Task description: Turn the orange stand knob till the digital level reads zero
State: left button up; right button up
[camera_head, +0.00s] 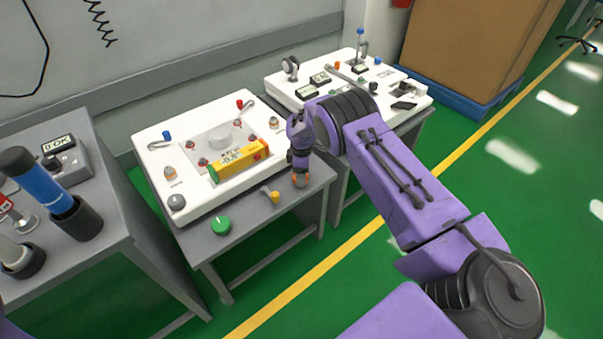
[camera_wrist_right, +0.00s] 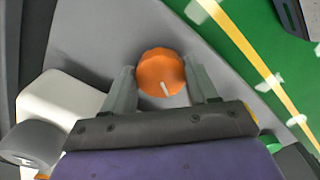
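The orange stand knob (camera_head: 299,180) is at the right front edge of the near grey stand. Most of it is hidden under my right gripper (camera_head: 300,165) in the head view. In the right wrist view the orange knob (camera_wrist_right: 160,68) sits between the two fingers of my right gripper (camera_wrist_right: 161,82), which appear to touch its opposite sides. Its white mark points down toward the gripper body. The yellow digital level (camera_head: 256,152) lies on the white top plate (camera_head: 205,129); its display seems to read about -0.6, though the digits are small. My left gripper is out of view.
A green knob (camera_head: 220,225) and a small yellow-tipped lever (camera_head: 274,196) are along the stand's front. A second white unit (camera_head: 330,70) is behind. Green floor at right is open.

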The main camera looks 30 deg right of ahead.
jog(key=shift+m, duration=0.3)
jog(key=shift+m, duration=1)
jog(key=m, duration=0.3)
jog(key=shift+a+m, duration=0.1)
jog(key=shift+m, duration=0.2)
jog(key=m, duration=0.6)
jog(key=shift+s+a, duration=0.1)
jog(key=m, duration=0.6)
jog(key=shift+a+m, duration=0.15)
jog(key=shift+m, duration=0.25)
jog(key=m, duration=0.6)
jog(key=shift+m+b, duration=0.3)
jog(key=shift+a, duration=0.1)
